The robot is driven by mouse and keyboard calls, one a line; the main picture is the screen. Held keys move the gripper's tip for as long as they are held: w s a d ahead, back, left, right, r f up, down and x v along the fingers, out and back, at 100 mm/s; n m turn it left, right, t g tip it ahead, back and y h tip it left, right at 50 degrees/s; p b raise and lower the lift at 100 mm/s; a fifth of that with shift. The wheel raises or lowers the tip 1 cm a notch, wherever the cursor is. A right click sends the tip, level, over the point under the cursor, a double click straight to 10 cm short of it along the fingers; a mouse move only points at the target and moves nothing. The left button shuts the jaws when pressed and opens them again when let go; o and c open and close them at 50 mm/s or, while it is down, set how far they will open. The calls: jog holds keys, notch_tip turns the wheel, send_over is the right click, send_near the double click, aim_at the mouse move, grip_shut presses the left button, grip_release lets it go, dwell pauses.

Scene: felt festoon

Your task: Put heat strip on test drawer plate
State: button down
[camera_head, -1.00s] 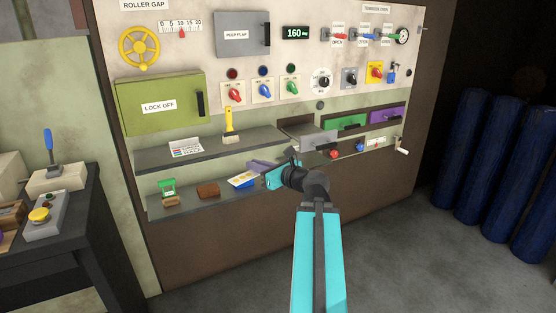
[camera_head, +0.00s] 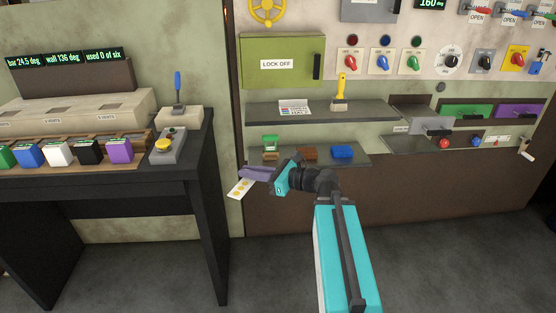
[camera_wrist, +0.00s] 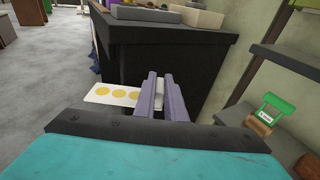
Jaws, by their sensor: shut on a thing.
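The heat strip looks like a white card with a row of yellow dots (camera_head: 238,189). My gripper (camera_head: 255,174), with purple fingers, is shut on one end of it. In the wrist view the strip (camera_wrist: 106,94) sticks out to the left of the fingers (camera_wrist: 160,97), and its held end is partly hidden. Strip and gripper are in the air at the lower shelf's left end, near the bench. What looks like the test drawer (camera_head: 432,126), grey and pulled out, is right of the upper shelf; its plate cannot be clearly made out.
The lower shelf (camera_head: 290,163) holds a green-topped item (camera_head: 270,146), a brown block (camera_head: 308,153) and a blue block (camera_head: 342,152). The upper shelf (camera_head: 375,114) holds a yellow-handled brush (camera_head: 341,92). A dark bench (camera_head: 205,185) stands left. The floor in front is clear.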

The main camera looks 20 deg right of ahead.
aim_at(234, 189)
jog(key=shift+n+g+y, duration=0.9)
jog(key=a, duration=0.1)
jog(key=s+a+p, duration=0.1)
jog(key=a, duration=0.1)
jog(key=a+p, duration=0.1)
jog(key=a, duration=0.1)
jog(key=shift+s+a+r, duration=0.15)
jog(key=shift+s+r, duration=0.05)
jog(key=shift+s, duration=0.15)
jog(key=r+p, duration=0.1)
jog(key=p, duration=0.2)
jog(key=shift+s+a+g+y+p, duration=0.3)
jog(key=shift+a+p, duration=0.05)
jog(key=shift+p, duration=0.05)
jog(key=r+p, duration=0.1)
jog(key=p, duration=0.5)
jog(key=shift+s+a+r+n+p, duration=0.1)
jog(key=shift+s+r+n+p, duration=0.2)
jog(key=shift+s+r+p, duration=0.1)
jog(key=shift+p, duration=0.5)
jog(key=shift+a, duration=0.15)
